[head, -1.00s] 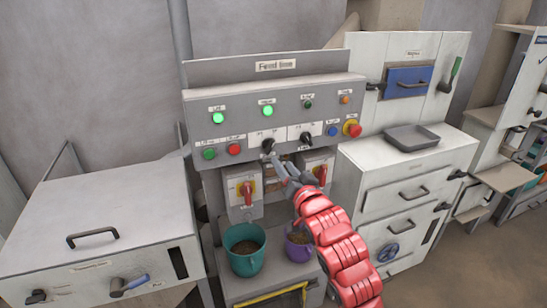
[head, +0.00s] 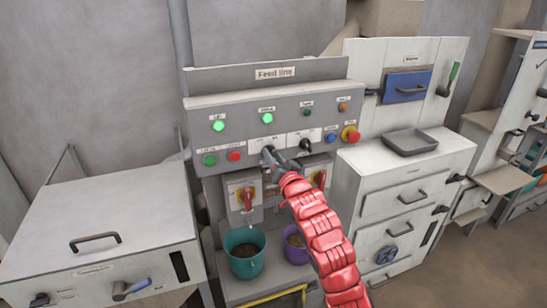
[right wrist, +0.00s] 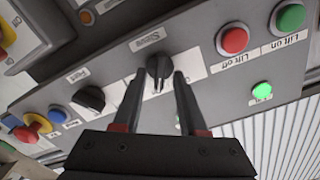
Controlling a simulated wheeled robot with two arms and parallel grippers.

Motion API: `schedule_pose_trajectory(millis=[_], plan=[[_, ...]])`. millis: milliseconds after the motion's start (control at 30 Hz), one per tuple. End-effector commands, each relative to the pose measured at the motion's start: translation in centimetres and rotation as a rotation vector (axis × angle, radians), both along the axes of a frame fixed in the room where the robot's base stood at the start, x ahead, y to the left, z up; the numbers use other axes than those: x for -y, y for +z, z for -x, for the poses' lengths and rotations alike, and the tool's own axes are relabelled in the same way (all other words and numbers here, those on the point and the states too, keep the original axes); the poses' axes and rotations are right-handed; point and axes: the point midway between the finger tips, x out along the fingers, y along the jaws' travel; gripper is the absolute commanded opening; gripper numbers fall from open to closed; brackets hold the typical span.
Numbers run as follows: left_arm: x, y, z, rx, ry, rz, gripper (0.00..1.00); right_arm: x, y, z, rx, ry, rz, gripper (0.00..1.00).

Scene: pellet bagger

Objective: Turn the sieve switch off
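The sieve switch (head: 267,151) is a black rotary knob on the grey Feed line panel. In the right wrist view the knob (right wrist: 158,67) sits under an upside-down Sieve label, its grip roughly upright in the picture. My right gripper (right wrist: 160,76) is open, one finger on each side of the knob. The tips are at the knob, but I cannot tell whether they touch it. In the head view the right gripper (head: 275,158) partly covers the knob. The lamp above it (head: 267,118) glows green. My left gripper is not in view.
A second black knob (head: 304,145) sits to the right, near a red emergency button (head: 351,134). The lift lamp (head: 219,125) glows green above green (head: 210,160) and red (head: 234,156) buttons. Red-handled switches (head: 246,197) and teal (head: 245,254) and purple (head: 297,246) buckets are below.

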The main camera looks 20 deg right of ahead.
Motion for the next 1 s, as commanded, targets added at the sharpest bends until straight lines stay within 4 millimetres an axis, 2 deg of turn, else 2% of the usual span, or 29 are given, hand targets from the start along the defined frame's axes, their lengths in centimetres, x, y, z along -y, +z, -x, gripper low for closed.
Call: schedule_pose_trajectory(millis=[33, 200, 667, 1000], plan=[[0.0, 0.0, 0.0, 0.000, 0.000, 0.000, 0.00, 0.0, 0.0, 0.0, 0.000, 0.000, 0.000, 0.30], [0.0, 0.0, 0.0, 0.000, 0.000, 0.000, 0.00, 0.0, 0.0, 0.0, 0.000, 0.000, 0.000, 0.00], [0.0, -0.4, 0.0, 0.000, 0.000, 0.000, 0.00, 0.0, -0.1, 0.0, 0.000, 0.000, 0.022, 0.00], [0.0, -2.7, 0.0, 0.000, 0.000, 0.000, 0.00, -0.1, -0.5, 0.0, 0.006, 0.000, 0.209, 0.00]])
